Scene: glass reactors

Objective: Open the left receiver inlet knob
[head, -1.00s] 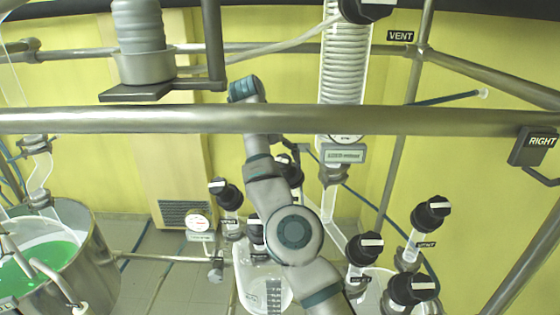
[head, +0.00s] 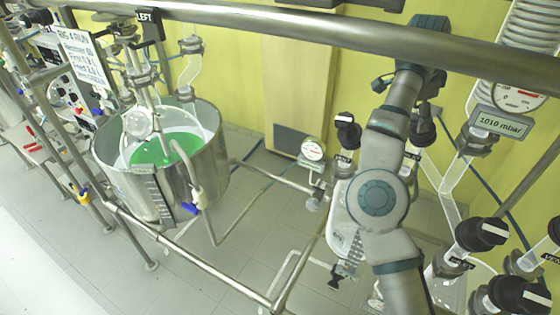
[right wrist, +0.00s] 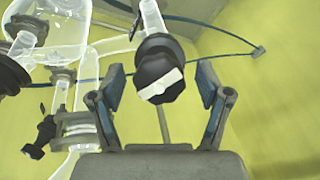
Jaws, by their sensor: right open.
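In the right wrist view a black knob (right wrist: 152,65) with a white bar across its face sits on a glass tube. My right gripper (right wrist: 161,74) is open, with one blue-padded finger on each side of the knob. The knob lies beyond the fingers' base, and I see no finger touching it. In the head view my right arm rises in front of the glassware, and its wrist (head: 430,30) hides part of the gripper. A black knob (head: 424,127) shows partly behind the arm, and another black knob (head: 347,128) stands to its left. My left gripper is not in view.
A steel vessel (head: 212,165) with green liquid stands at left. A round gauge (head: 312,150) and several black valve knobs (head: 481,233) are near my right arm.

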